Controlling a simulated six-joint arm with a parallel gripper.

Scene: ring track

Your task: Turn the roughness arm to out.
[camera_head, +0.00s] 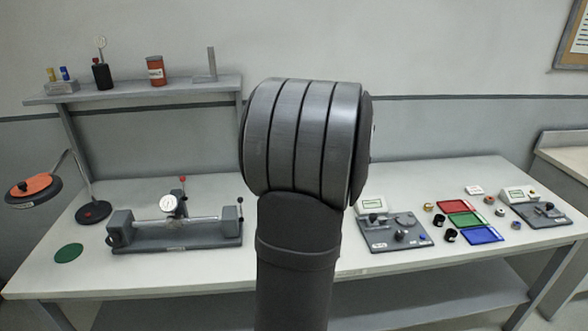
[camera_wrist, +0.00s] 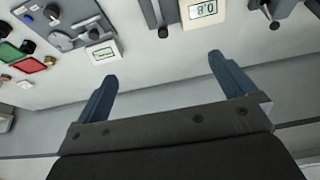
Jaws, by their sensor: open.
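My gripper (camera_wrist: 160,72) is open and empty in the wrist view, its two blue fingers wide apart over the bench. Beyond the fingertips, at the top edge, stands a unit with a lit number display (camera_wrist: 203,9). A dark rod with a round black end (camera_wrist: 158,18) lies beside it and may be the roughness arm; I see no label to confirm this. The fingers are apart from both. In the head view my own arm covers the middle of the bench, hiding this unit and the gripper.
A grey plate station (camera_head: 397,232) stands right of my arm, beside red, green and blue trays (camera_head: 465,220). Another station (camera_head: 540,212) is farther right. A shelf (camera_head: 135,90) is behind.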

